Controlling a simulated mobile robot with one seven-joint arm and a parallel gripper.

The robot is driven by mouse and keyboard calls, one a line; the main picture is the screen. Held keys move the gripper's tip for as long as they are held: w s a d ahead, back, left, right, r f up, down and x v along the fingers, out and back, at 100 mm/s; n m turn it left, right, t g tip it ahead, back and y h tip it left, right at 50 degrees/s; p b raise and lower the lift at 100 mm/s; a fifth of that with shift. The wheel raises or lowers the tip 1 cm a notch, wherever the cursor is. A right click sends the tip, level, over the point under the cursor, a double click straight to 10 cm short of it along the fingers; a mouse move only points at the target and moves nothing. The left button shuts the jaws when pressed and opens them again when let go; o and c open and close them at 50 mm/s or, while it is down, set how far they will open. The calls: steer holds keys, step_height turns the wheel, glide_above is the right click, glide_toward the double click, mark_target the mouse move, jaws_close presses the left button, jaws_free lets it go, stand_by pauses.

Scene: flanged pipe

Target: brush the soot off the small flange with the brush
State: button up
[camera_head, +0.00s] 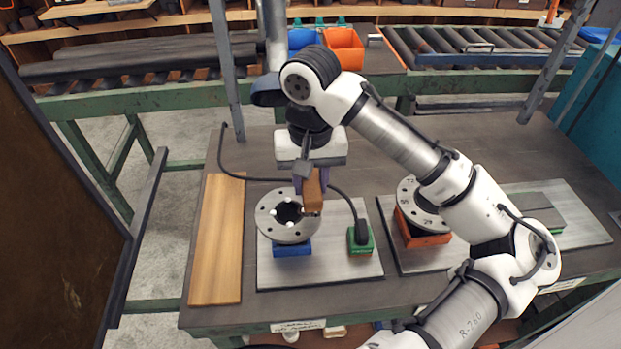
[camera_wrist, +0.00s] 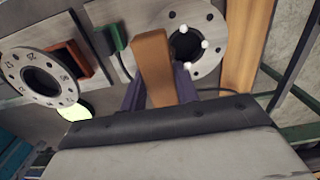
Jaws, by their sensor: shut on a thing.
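My gripper (camera_head: 311,187) is shut on a brown brush (camera_head: 313,192), whose block also shows in the wrist view (camera_wrist: 153,60). The brush is over the right side of a grey round flange (camera_head: 267,229) with a dark bore. I cannot tell whether it touches the face. This flange rests on a blue block (camera_head: 292,249) and also shows in the wrist view (camera_wrist: 211,30), partly behind the brush. Several small white round spots ring its bore. A second grey flange (camera_head: 425,217), with numbers on it, sits on an orange block (camera_head: 420,238) to the right. Soot is not clear to make out.
A metal plate (camera_head: 330,274) lies under the first flange, with a green block (camera_head: 368,247) and its black cable at the right. A wooden board (camera_head: 217,240) lies left. Blue and orange bins (camera_head: 345,48) stand behind. My arm covers much of the right side.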

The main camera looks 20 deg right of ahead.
steer(key=shift+f, duration=0.15)
steer(key=shift+f+b, duration=1.1)
steer(key=shift+f, duration=0.8)
steer(key=shift+a+r, duration=0.1)
